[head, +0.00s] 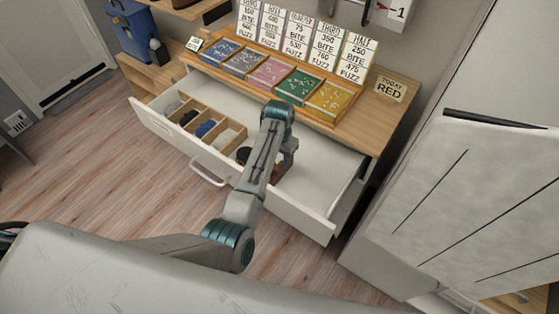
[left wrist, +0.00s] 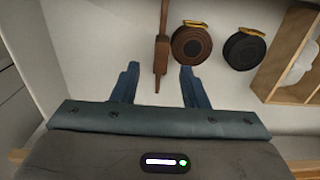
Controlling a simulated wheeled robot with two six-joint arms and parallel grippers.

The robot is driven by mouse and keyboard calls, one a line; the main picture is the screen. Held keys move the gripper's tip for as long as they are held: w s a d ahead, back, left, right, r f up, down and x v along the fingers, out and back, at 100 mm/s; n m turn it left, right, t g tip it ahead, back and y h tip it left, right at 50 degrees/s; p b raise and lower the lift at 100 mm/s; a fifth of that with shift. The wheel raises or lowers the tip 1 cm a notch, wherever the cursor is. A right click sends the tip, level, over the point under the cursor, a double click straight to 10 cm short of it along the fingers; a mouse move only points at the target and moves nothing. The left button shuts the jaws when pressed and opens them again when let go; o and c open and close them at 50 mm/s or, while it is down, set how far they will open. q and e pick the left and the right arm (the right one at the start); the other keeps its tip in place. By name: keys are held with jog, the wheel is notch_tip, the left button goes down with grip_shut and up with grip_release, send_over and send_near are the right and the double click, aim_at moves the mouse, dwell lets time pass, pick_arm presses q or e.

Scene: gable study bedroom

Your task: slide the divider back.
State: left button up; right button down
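The divider (left wrist: 161,55) is a brown wooden strip with a thicker block near its end. It stands in the open white drawer (head: 318,225). In the left wrist view its near end lies between the two blue fingers of my left gripper (left wrist: 159,88), closer to the right finger. The fingers are wide apart, with a visible gap on the left of the divider. In the head view my left gripper (head: 287,158) is down in the drawer, and my arm hides most of the divider. My right gripper is not in view.
A brown round item (left wrist: 191,47) and a black round item (left wrist: 246,49) lie right of the divider. Beyond them is a wooden organizer (head: 207,127) with several compartments. The drawer's right part is clear. Several coloured trays (head: 270,73) stand on the desk above.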

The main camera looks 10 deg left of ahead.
aim_at(279, 165)
pick_arm(q)
jog(key=f, duration=0.3)
jog(key=shift+w+f, duration=0.15)
jog(key=shift+w, duration=0.1)
jog(key=shift+f, duration=0.8)
jog(key=shift+f+p, duration=0.1)
jog(key=shift+p, duration=0.2)
grip_shut()
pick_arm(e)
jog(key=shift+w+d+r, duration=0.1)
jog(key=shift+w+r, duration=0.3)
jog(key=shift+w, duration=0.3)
